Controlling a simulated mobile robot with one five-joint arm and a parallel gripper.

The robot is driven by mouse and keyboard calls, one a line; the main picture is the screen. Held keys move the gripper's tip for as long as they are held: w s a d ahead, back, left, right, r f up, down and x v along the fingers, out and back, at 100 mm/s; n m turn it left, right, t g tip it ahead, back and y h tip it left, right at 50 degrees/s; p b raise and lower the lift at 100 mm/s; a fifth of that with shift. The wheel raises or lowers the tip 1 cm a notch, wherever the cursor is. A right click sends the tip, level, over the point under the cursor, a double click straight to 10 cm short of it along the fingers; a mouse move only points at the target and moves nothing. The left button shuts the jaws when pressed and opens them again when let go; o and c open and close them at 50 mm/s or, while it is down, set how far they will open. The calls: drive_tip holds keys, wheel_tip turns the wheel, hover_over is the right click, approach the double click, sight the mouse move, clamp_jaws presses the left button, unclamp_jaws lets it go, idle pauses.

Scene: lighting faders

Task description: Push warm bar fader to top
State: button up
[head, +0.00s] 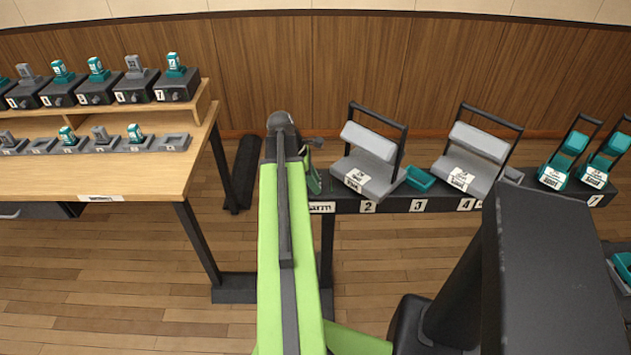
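No fader marked as the warm bar can be made out. A label ending in "arm" (322,207) sits on the front edge of a dark bench (392,206), partly covered by my green arm. Only a small dark part of my gripper (312,143) shows at the arm's far end. Its fingers are hidden, so I cannot tell whether they are open or hold anything.
A wooden table (120,187) at left bears numbered black boxes (177,85) with teal and grey pieces. Grey lamps (370,158) and teal lamps (565,160) stand on the bench, with a teal tray (420,178). Wooden floor (120,265) is clear in front of the table.

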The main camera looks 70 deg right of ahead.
clamp_jaws()
idle(1.1)
